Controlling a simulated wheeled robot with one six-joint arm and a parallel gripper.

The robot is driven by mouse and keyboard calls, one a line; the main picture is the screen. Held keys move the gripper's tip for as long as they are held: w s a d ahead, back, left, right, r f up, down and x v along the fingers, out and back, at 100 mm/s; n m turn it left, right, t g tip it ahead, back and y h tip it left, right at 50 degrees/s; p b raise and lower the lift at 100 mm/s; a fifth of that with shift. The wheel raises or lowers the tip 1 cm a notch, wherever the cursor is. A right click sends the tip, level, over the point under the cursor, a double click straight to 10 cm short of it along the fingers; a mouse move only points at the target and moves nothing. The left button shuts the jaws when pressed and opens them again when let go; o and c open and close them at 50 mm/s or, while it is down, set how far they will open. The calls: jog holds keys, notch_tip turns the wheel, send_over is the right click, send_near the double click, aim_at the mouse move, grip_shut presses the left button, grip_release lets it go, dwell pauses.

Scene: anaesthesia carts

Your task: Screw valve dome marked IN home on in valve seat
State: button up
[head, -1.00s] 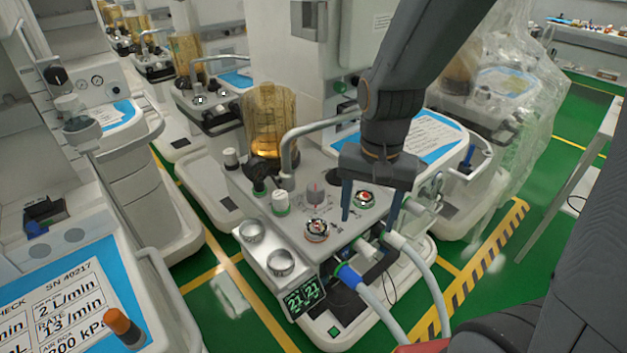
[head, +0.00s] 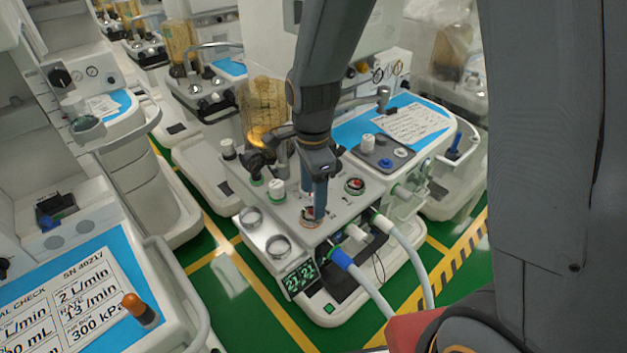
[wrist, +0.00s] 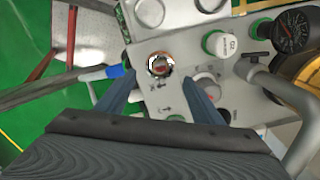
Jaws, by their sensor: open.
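Two round valve fittings with red centres are on the cart's grey top. The near one (head: 307,213) is partly hidden by my gripper in the head view and shows with a bright metal ring in the wrist view (wrist: 160,64). The other (head: 355,186) is behind and to the right. My gripper (head: 318,200) points down over the near fitting, its fingers seen edge-on. In the wrist view my gripper (wrist: 158,76) is open, its fingers apart on either side of the fitting, with nothing held. I cannot read an IN mark or tell dome from seat.
A white knob with a green base (head: 276,188) stands left of my gripper. A grey tray (head: 372,157) with small parts lies behind. Pale hoses (head: 405,245) hang at the front right.

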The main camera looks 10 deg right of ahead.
aim_at(311, 213)
jog(key=shift+f, duration=1.85)
jog(key=c, duration=1.3)
jog(key=m, duration=0.6)
jog(key=shift+s+m, duration=0.2)
jog(key=shift+m, duration=0.1)
jog(key=m, duration=0.6)
jog(key=shift+s+a, duration=0.1)
jog(key=o, duration=1)
